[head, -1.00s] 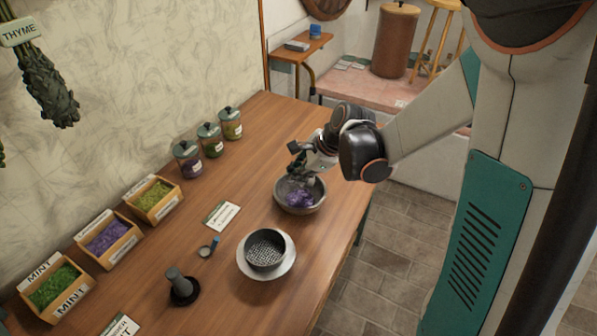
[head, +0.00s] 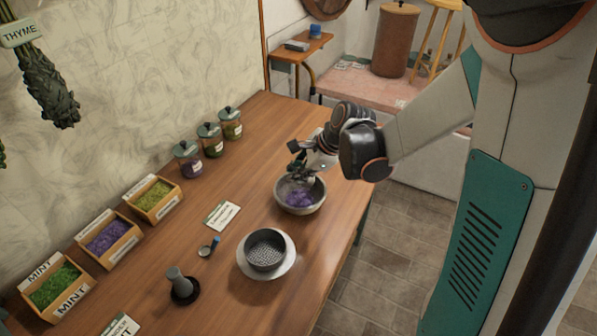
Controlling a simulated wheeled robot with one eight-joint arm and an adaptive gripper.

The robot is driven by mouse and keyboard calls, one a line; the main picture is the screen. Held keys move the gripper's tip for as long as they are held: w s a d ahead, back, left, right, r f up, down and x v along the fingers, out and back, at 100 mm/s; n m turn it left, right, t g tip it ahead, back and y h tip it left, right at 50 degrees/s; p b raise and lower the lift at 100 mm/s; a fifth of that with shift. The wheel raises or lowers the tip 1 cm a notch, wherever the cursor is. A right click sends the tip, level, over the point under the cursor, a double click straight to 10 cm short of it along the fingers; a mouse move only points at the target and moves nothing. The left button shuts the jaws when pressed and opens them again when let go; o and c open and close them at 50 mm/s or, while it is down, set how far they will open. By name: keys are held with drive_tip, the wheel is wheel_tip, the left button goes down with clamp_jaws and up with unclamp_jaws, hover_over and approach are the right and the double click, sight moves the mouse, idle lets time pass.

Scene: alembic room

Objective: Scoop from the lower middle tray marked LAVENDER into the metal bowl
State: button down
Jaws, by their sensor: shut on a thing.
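The metal bowl (head: 316,207) stands on the wooden table with purple bits inside. My gripper (head: 300,172) is directly above the bowl, shut on a small dark tool whose shape is mostly hidden by the fingers. I cannot tell whether anything remains on the tool. The middle tray (head: 117,252) of three at the left is a wooden box of purple bits, matching lavender; its label is too small to read here. It stands well away from my gripper.
A green-filled MINT tray (head: 72,301) and another green-filled tray (head: 163,209) flank the purple one. A sieve (head: 265,249) on a white plate, a blue-handled utensil (head: 208,248), a dark stamp-like object (head: 182,287) and lidded jars (head: 210,140) stand on the table.

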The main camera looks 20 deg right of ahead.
drive_tip(key=shift+r, duration=0.5)
drive_tip(key=shift+d+f+t+y+b, duration=0.15)
drive_tip(key=shift+t+y+b, duration=0.25)
drive_tip(key=shift+y+b, duration=0.85)
drive_tip(key=y+b, duration=0.1)
drive_tip(key=t+y+b, duration=0.1)
drive_tip(key=b, duration=0.1)
drive_tip(key=shift+r+m+y+b, duration=0.3)
drive_tip(key=shift+m+y, duration=0.05)
drive_tip(key=shift+m, duration=0.05)
drive_tip(key=y+b, duration=0.1)
drive_tip(key=b, duration=0.1)
drive_tip(key=t+y+b, duration=0.1)
drive_tip(key=y+b, duration=0.1)
drive_tip(key=b, duration=0.1)
drive_tip(key=shift+r+m+t, duration=0.3)
drive_tip(key=shift+m, duration=0.1)
drive_tip(key=shift+r+y+b, duration=0.1)
drive_tip(key=shift+y+b, duration=0.4)
drive_tip(key=shift+y, duration=0.1)
drive_tip(key=shift+r+m+t+y+p, duration=0.3)
drive_tip(key=shift+r+m+t+y, duration=0.25)
drive_tip(key=shift+y, duration=0.35)
drive_tip(key=shift+f, duration=0.1)
